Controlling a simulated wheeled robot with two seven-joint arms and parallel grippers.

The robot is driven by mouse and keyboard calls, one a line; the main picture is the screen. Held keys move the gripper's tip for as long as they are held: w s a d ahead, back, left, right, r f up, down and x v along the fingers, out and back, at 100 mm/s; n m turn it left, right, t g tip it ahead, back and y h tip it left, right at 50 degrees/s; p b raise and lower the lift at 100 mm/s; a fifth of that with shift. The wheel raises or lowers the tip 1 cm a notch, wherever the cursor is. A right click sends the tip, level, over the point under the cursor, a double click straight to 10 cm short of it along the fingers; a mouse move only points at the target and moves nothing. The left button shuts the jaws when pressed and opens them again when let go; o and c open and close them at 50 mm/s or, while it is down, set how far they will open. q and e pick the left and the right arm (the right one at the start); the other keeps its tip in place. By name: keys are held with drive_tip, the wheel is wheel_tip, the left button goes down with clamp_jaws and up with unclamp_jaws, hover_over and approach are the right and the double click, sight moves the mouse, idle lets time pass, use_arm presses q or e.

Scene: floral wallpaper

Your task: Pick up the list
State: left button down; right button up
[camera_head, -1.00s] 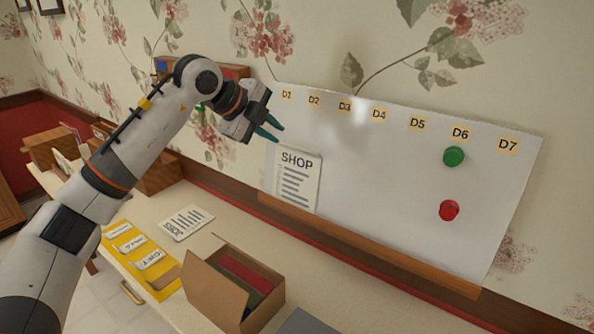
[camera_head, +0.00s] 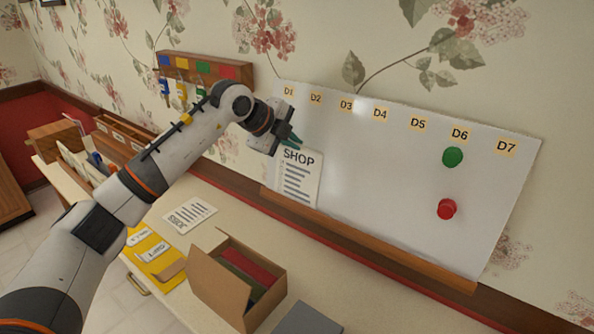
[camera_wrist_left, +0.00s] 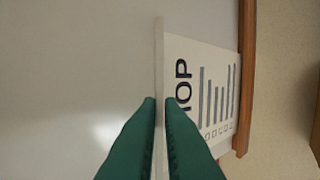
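The list headed SHOP (camera_head: 299,183) is a white sheet leaning on the left part of the whiteboard (camera_head: 390,190), its foot at the wooden ledge. My left gripper (camera_head: 294,141) is at its top edge. In the left wrist view the list (camera_wrist_left: 205,88) appears sideways, and the green fingers (camera_wrist_left: 161,102) are close together with its thin white top edge between them. They look shut on that edge. The first letter of the heading is partly covered by a finger there. My right gripper is in neither view.
The wooden ledge (camera_head: 370,240) runs under the whiteboard, which carries a green magnet (camera_head: 453,157) and a red magnet (camera_head: 446,209). On the desk are another printed sheet (camera_head: 190,214), an open cardboard box (camera_head: 218,283) and a yellow folder (camera_head: 150,252). A key rack (camera_head: 205,66) hangs behind my arm.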

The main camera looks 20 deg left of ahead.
use_arm(q)
drive_tip(key=shift+r, duration=0.1)
idle(0.3)
wheel_tip(320, 180, up, 18)
drive_tip(key=b, duration=0.2)
idle(0.5)
